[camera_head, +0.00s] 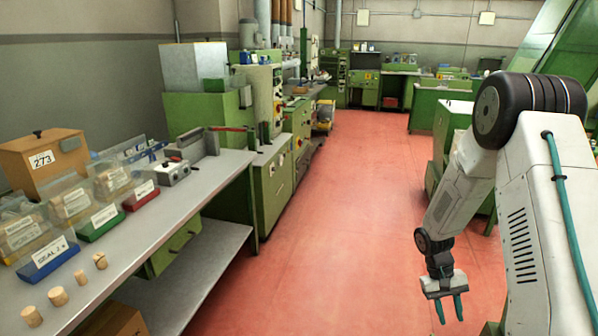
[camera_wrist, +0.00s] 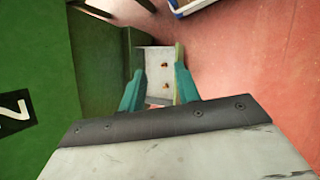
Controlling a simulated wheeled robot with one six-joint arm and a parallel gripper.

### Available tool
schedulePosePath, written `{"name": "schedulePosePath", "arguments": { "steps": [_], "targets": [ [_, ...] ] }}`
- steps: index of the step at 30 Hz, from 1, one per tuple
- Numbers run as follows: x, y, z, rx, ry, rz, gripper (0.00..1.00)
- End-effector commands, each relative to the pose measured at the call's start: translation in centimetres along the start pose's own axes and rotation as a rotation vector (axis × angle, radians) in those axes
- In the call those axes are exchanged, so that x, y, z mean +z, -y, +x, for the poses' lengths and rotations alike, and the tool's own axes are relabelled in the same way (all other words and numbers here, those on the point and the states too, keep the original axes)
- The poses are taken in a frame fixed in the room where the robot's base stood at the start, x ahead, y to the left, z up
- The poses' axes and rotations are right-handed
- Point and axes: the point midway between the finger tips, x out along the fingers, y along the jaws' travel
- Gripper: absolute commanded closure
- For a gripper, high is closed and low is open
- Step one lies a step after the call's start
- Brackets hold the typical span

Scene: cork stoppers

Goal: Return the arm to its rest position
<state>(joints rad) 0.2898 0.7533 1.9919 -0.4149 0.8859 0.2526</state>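My arm is at the right in the head view, hanging over the red floor. My gripper (camera_head: 449,309) points down, its two teal fingers apart with nothing between them. The wrist view shows the fingers of my gripper (camera_wrist: 159,88) spread, with a pale grey surface bearing small brownish spots beyond the gap.
Clear bins with blue (camera_head: 50,268), green and red fronts and a wooden box (camera_head: 45,160) stand on the bench. Green machines (camera_head: 275,180) line the left side. A green cabinet (camera_head: 452,120) stands behind my arm. The red floor (camera_head: 330,230) is open in the middle.

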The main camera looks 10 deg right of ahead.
Motion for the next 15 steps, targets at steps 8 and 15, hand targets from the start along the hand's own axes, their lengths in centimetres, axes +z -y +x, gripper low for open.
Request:
{"name": "schedulePosePath", "arguments": {
  "steps": [8,15],
  "targets": [
    [10.1,0.9,-10.6,-0.057,-0.041,-0.034,0.67],
    [19.2,2.3,-16.3,-0.119,-0.105,-0.072,0.67]
  ]
}}
